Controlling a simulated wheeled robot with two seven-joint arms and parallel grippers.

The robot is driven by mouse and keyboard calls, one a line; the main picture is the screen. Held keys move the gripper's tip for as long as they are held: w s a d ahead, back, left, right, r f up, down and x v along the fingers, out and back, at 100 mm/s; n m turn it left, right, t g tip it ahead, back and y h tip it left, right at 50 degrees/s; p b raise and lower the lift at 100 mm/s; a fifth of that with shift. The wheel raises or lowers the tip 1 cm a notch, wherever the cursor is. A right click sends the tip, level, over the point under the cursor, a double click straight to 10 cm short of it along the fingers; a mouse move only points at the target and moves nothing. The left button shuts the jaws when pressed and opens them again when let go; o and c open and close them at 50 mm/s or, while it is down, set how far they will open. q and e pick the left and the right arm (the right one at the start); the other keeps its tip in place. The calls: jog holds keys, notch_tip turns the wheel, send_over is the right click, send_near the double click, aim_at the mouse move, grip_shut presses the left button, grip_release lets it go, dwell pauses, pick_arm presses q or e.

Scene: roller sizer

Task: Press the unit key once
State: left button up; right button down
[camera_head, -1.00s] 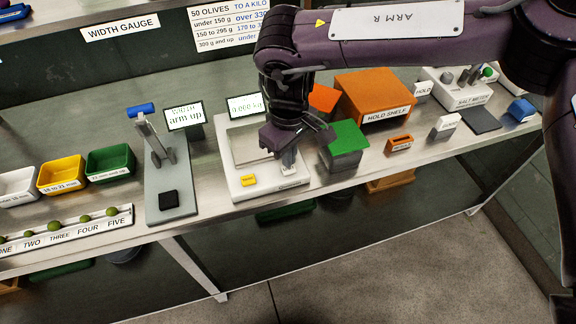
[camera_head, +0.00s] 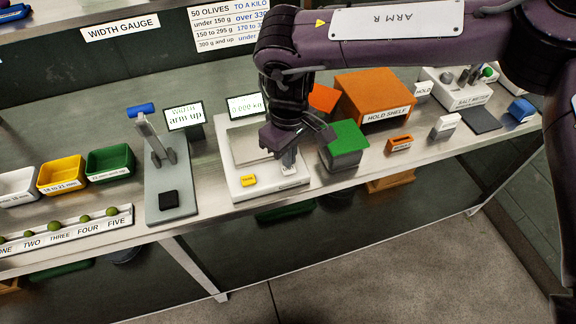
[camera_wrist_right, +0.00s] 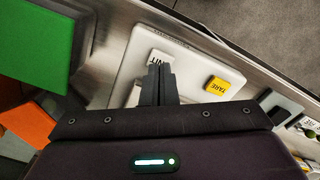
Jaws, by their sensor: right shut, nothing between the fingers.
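The kitchen scale (camera_head: 270,190) is white with a steel plate and stands near the front of the bench. The white unit key (camera_wrist_right: 161,58), marked UNIT, shows in the right wrist view near the scale's front edge. My right gripper (camera_head: 289,167) is shut and empty, pointing down over the scale's right front part. In the right wrist view its fingertips (camera_wrist_right: 159,70) overlap part of the unit key; I cannot tell whether they touch it. In the head view my gripper hides the key. The scale display (camera_head: 246,106) reads 0.000 kg. My left gripper is not in view.
A yellow TARE key (camera_head: 248,180) lies left of my fingers on the scale. A green-topped block (camera_head: 347,137) stands close on the right, with the orange hold shelf (camera_head: 372,97) behind. The width gauge (camera_head: 170,195) stands to the left.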

jog(key=shift+f, duration=0.2)
jog(key=shift+f+b, duration=0.65)
jog(key=shift+f, duration=0.15)
jog(key=shift+r, duration=0.25)
jog(key=shift+r+p, duration=0.75)
jog(key=shift+r, duration=0.1)
dwell(0.3)
notch_tip(320, 180, up, 5)
jog(key=p, duration=0.3)
jog(key=shift+p, duration=0.3)
dwell(0.5)
